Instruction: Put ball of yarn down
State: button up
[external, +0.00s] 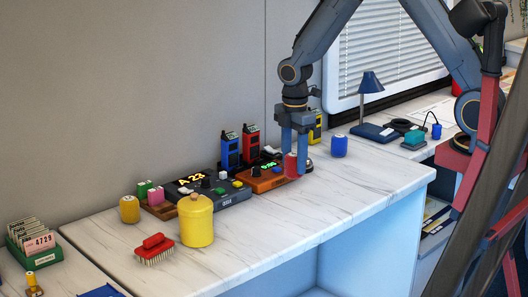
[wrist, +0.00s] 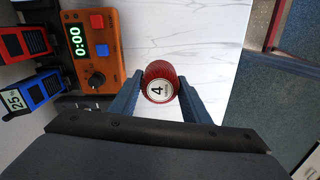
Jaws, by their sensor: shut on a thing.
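A red, ribbed, rounded thing (wrist: 158,82) with a white end label marked 4 looks like the ball of yarn. My gripper (wrist: 158,98) is shut on it, one finger on each side. In the external view my gripper (external: 294,150) points down over the worktop, with the red yarn (external: 290,166) low between its fingers. It is just right of the orange timer box (external: 258,180). I cannot tell whether the yarn touches the marble-patterned worktop (external: 330,195).
Similar blue (external: 339,146) and yellow (external: 129,209) spools stand apart on the worktop. Red (external: 230,150) and blue (external: 251,143) radios stand behind the orange box. A yellow canister (external: 196,222) and a red brush (external: 155,250) are at left. The front of the worktop is clear.

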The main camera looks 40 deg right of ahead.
aim_at(294, 154)
jog(key=shift+f+p, duration=0.6)
jog(key=shift+f, duration=2.6)
jog(key=shift+f, duration=0.2)
jog(key=o, duration=1)
jog(key=shift+r, duration=0.1)
notch_tip(294, 154, up, 12)
jog(key=b, duration=0.2)
jog(key=shift+r+b, duration=0.1)
jog(key=shift+b, duration=0.2)
jog(key=s+d+m, duration=0.4)
jog(key=s+m, duration=0.1)
jog(key=s+d+m, duration=0.5)
jog(key=s, duration=0.1)
jog(key=s+d+m, duration=0.5)
jog(key=s+m, duration=0.1)
jog(key=shift+t, duration=0.4)
